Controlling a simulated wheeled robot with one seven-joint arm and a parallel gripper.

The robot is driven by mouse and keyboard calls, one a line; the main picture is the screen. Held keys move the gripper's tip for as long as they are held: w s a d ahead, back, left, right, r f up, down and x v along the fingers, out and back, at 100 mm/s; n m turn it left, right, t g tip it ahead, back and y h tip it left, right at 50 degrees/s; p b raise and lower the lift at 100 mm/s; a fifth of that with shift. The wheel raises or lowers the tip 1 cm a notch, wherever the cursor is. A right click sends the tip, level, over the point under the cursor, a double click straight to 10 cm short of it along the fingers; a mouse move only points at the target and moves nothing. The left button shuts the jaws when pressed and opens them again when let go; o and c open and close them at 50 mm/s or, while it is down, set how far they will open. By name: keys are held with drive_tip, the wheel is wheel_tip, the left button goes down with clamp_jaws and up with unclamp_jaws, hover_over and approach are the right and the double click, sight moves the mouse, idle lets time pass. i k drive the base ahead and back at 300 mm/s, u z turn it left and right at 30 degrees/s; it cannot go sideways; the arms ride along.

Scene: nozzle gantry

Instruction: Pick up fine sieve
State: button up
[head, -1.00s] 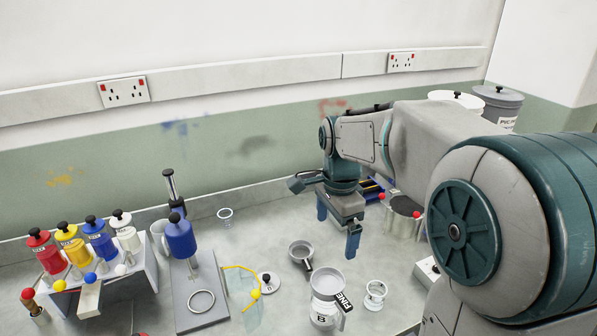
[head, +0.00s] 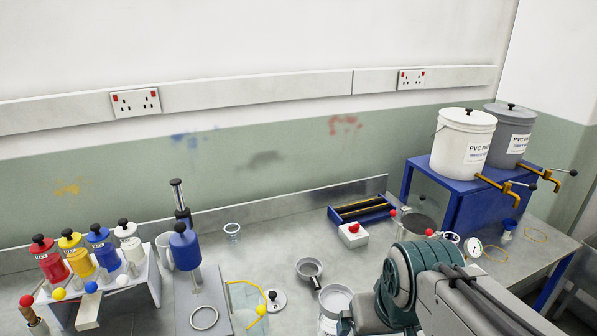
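The fine sieve (head: 336,298) is a round, light grey pan at the bottom centre of the head view. It sat on a clear jug marked B a second ago, with a dark handle labelled FINE pointing down right. Now my arm covers the handle side, and only part of the pan's rim and bowl shows. A second, similar sieve (head: 308,267) with a dark handle lies on the bench just behind it, with no readable label. My gripper's fingers are hidden behind my arm or below the frame, so I cannot tell whether they touch the sieve.
A grey lid with a black knob (head: 276,300) lies left of the sieve. A red-button box (head: 353,234) and a blue tray (head: 362,210) stand behind. A rack of coloured bottles (head: 148,268) is at left. White and grey tubs (head: 464,142) stand on a blue stand at right.

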sight(332, 287)
drive_tip(key=u, duration=2.95)
drive_tip(key=k, duration=1.05)
drive_tip(key=z, duration=1.75)
drive_tip(key=i, duration=0.5)
